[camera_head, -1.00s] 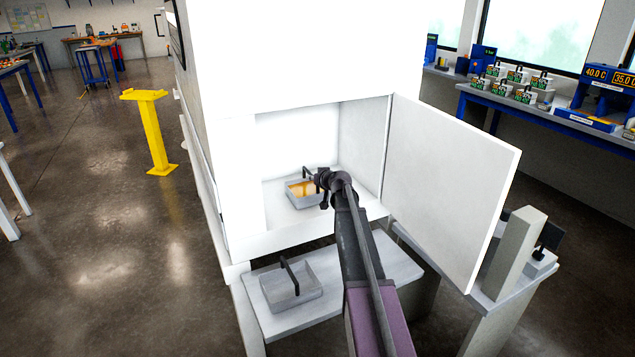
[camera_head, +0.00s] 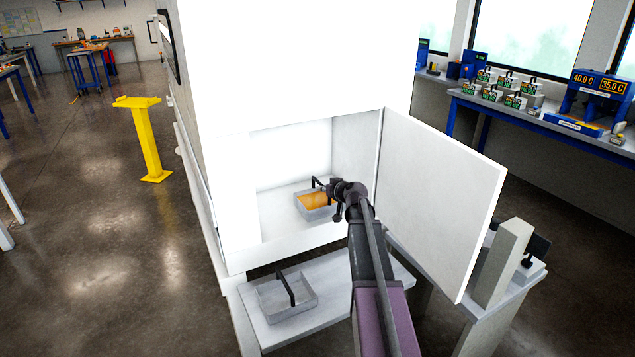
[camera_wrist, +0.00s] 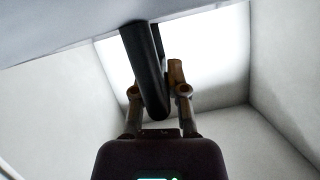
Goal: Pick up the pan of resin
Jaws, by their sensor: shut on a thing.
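The pan of resin (camera_head: 314,203) is a small grey rectangular tray with orange liquid in it and a dark upright handle. It is inside the open white cabinet, near the opening. My gripper (camera_head: 335,190) is at the handle on the pan's right side and is shut on it. In the wrist view my gripper (camera_wrist: 159,92) has its two fingers on either side of the dark handle (camera_wrist: 145,62). Part of the handle hides behind my wrist in the head view. I cannot tell whether the pan touches the cabinet floor.
The cabinet door (camera_head: 437,195) stands open at the right. A second pan (camera_head: 288,298), without orange liquid, is on the shelf (camera_head: 340,302) below. A yellow stand (camera_head: 147,140) is at the left. A bench with several small pans (camera_head: 500,88) stands behind at right.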

